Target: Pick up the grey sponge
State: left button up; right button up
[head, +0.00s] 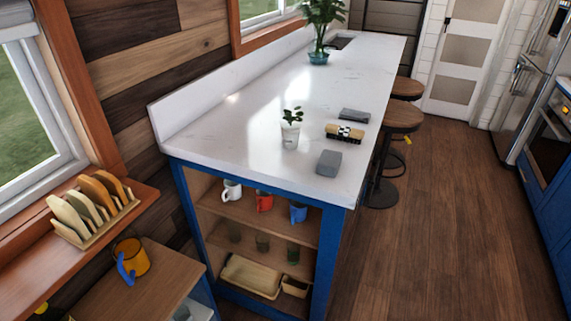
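A grey block that looks like the grey sponge (329,163) lies on the white countertop (240,120), near its front right edge. A darker, flat grey item (355,115), perhaps a folded cloth, lies farther back on the same counter. A yellowish brush-like item (338,131) with a black-and-white patterned part lies between the two. Nothing touches the grey block, and its top and near side are in plain view. Neither of my grippers is in the head view.
A small potted plant (290,131) stands left of the block; a larger plant (320,30) stands far back. Shelves below hold mugs, glasses and trays. Stools (402,118) line the counter's right side. The wooden floor (440,230) at right is clear.

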aim_at(328, 164)
jog(key=u, duration=2.2)
jog(key=k+l+u, duration=0.15)
jog(key=l+u, duration=0.25)
jog(key=k+l+u, duration=0.15)
jog(key=u, duration=0.2)
jog(key=k+l+u, duration=0.15)
jog(key=u, duration=0.25)
jog(key=k+l+u, duration=0.2)
jog(key=u, duration=0.15)
